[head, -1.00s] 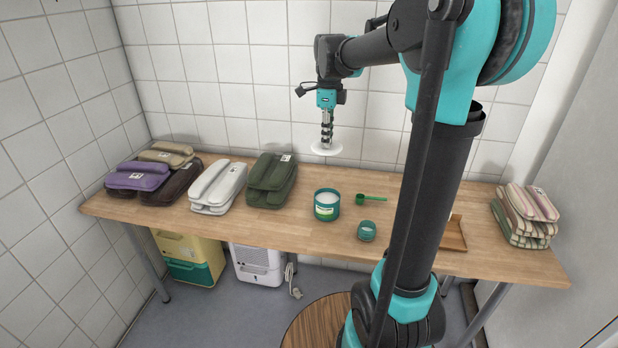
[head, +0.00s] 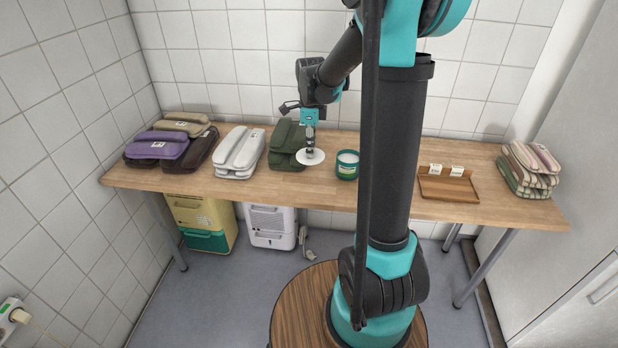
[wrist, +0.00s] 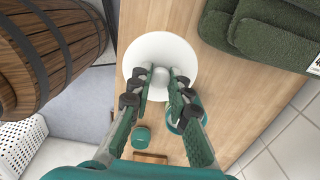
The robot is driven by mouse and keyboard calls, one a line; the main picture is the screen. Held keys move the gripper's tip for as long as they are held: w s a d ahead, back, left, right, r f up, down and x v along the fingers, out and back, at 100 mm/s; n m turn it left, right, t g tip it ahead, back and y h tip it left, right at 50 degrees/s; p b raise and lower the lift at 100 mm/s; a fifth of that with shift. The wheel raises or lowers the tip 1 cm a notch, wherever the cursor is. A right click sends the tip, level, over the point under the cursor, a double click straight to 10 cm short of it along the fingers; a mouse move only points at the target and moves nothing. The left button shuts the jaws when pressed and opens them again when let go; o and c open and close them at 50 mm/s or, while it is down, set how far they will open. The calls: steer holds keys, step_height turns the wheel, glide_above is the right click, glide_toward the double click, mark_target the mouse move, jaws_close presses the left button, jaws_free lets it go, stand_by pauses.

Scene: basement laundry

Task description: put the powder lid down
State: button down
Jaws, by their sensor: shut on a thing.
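The powder lid is a round white disc (head: 312,160) with a knob, also seen in the wrist view (wrist: 150,46). My gripper (head: 310,149) is shut on its knob, with both fingers closed around it in the wrist view (wrist: 161,80). The lid looks about level, over the table front of the green towels; I cannot tell whether it touches the wood. The open green powder tub (head: 347,170) stands just right of the lid. In the wrist view a finger partly covers the tub.
Folded green towels (head: 288,142) and white towels (head: 239,152) lie left and behind. A small teal jar (wrist: 141,137) stands near the tub. A wooden tray (head: 448,188) and striped towels (head: 529,170) are to the right. Bare table (head: 270,186) lies in front; a round wooden barrel (head: 300,305) stands below.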

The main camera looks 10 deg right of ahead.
step_height(320, 180, down, 12)
steer(key=shift+r, duration=0.1)
stand_by(0.4)
steer(key=c, duration=1.4)
jaws_free()
steer(key=shift+c, duration=0.2)
